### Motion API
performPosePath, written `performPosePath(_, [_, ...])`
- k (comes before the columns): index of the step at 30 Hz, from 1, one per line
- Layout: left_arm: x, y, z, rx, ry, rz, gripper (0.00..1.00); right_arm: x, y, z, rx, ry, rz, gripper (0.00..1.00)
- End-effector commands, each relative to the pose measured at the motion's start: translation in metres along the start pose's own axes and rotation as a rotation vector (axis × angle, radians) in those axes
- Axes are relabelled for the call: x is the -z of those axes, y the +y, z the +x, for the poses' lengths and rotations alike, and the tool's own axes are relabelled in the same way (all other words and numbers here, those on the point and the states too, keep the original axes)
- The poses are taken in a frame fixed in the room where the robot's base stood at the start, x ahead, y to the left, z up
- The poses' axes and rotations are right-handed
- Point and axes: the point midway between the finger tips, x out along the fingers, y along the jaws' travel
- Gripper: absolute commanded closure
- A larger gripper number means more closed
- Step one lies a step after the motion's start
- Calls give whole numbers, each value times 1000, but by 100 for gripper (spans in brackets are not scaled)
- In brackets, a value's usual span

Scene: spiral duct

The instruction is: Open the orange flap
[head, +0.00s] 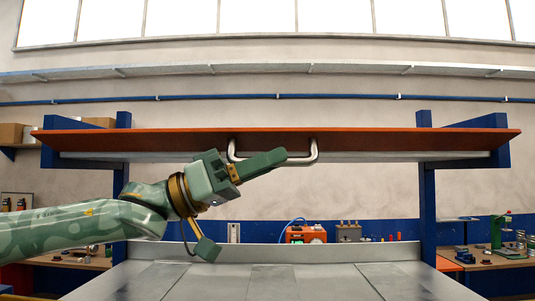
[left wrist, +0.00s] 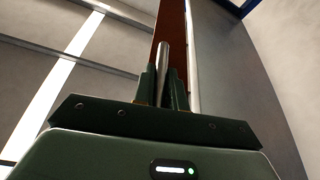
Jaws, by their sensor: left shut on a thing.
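The orange flap (head: 380,141) lies across the top of two blue posts and is seen nearly edge-on, roughly level. Its metal bar handle (head: 313,152) hangs below its front edge near the middle. My left gripper (head: 272,160) reaches up from the left, with its fingers at the handle. In the left wrist view, the fingers (left wrist: 164,90) are shut on either side of the handle bar (left wrist: 163,58), with the flap (left wrist: 171,22) rising behind as a narrow red-brown strip. My right gripper is in neither view.
Blue posts (head: 427,190) stand at both sides under the flap, and a pale panel edge (head: 370,157) runs just beneath it. A grey metal surface (head: 285,280) lies below. Workbenches with an orange box (head: 306,235) and tools stand behind.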

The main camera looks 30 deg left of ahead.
Motion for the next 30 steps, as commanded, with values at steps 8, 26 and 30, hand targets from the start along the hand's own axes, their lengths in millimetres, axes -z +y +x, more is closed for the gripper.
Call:
performPosePath(8, [-10,-10,-4,-88,0,218,100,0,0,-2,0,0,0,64])
performPosePath(26, [-17,-20,-7,-187,0,453,100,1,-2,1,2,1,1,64])
performPosePath(30, [-17,-21,-7,-190,1,459,100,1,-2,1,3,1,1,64])
